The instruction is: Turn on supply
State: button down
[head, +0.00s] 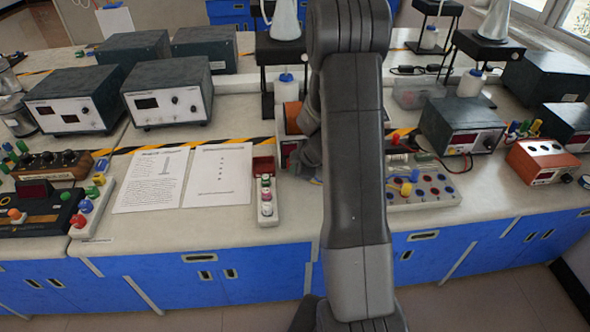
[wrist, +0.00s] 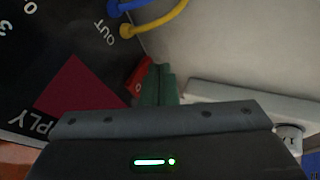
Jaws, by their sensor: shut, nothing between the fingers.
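The supply is a small box with an orange side (head: 291,116), left of my arm in the head view and partly hidden by it. In the wrist view its dark front panel (wrist: 50,60) fills the left, with "OUT" and part of "SUPPLY" lettering and a dark red display (wrist: 82,88). A red switch (wrist: 137,78) marked "0" sits at the panel's edge. My gripper (wrist: 159,82) is shut and empty, its green fingertips right beside the red switch; I cannot tell whether they touch. My gripper (head: 312,160) also shows at the supply's front in the head view.
Blue (wrist: 160,18) and yellow (wrist: 155,20) leads plug in near "OUT". A board with coloured sockets (head: 425,185) lies right of my arm.

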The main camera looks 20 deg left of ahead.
jog(key=shift+a+f+b, duration=0.1)
jog(key=shift+f+b, duration=0.3)
jog(key=shift+b, duration=0.7)
jog(key=shift+w+r+p, duration=0.1)
jog(key=shift+r+p, duration=0.2)
jog(key=shift+r, duration=0.1)
jog(key=shift+r, duration=0.75)
